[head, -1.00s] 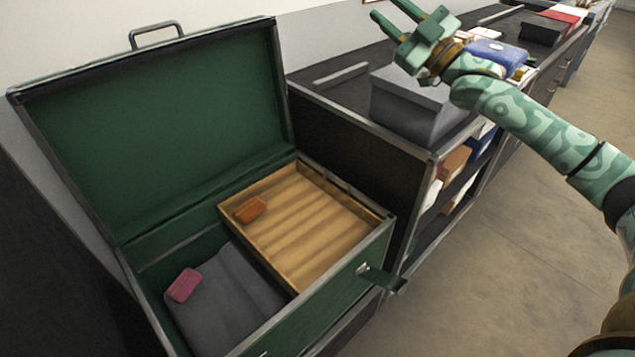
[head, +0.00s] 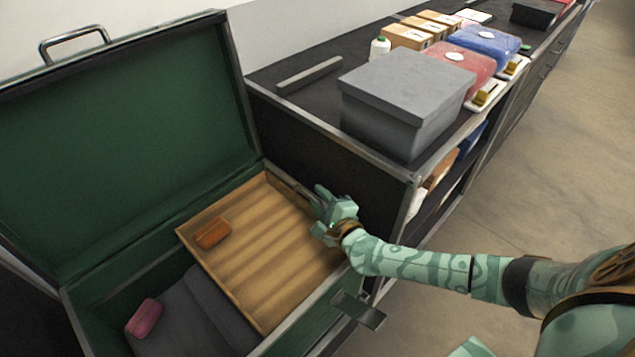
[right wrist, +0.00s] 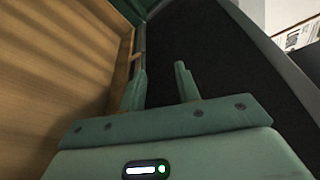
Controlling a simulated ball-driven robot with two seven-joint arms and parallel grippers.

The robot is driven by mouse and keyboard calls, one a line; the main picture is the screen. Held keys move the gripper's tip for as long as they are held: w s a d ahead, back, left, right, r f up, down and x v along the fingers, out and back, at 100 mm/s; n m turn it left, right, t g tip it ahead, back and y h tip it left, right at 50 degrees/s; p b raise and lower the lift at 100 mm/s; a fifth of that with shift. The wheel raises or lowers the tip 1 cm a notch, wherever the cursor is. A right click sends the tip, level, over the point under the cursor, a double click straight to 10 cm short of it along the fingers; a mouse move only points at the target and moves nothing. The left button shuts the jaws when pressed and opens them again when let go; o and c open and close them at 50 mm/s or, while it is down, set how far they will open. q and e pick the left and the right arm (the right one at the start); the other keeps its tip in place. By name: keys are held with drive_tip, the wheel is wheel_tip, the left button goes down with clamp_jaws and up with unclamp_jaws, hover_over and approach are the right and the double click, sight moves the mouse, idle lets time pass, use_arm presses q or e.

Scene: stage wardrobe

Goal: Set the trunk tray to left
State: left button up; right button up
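The open green trunk (head: 85,291) has its lid raised at the back. Its wooden tray (head: 270,250) sits in the right part of the trunk and holds a small orange-brown item (head: 213,233). It also shows at the left of the right wrist view (right wrist: 60,60). My right gripper (head: 318,208) is at the tray's right side, over the trunk's right edge. Its fingers (right wrist: 160,68) are apart with nothing between them; the left finger is close beside the tray's wall. I cannot tell whether it touches. My left gripper is not in view.
The trunk's left part is uncovered, with dark grey cloth (head: 190,315) and a pink item (head: 144,318) lower down. A latch (head: 358,309) juts from the trunk's front. A counter (head: 300,100) with a grey box (head: 405,100) stands close on the right.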

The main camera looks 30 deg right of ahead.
sight(307, 195)
drive_tip(key=w+f+m+b, duration=0.1)
drive_tip(key=w+f, duration=0.1)
drive_tip(key=w+f+m+g+b, duration=0.1)
drive_tip(key=w+f+b, duration=0.1)
drive_tip(key=w+f, duration=0.1)
drive_tip(key=shift+w+h, duration=0.1)
drive_tip(key=shift+h, duration=0.2)
drive_tip(key=shift+w+r, duration=0.2)
drive_tip(key=shift+w, duration=0.2)
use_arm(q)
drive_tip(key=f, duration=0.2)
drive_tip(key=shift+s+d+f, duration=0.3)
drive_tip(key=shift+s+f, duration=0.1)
use_arm(e)
drive_tip(key=shift+a, duration=0.1)
clamp_jaws()
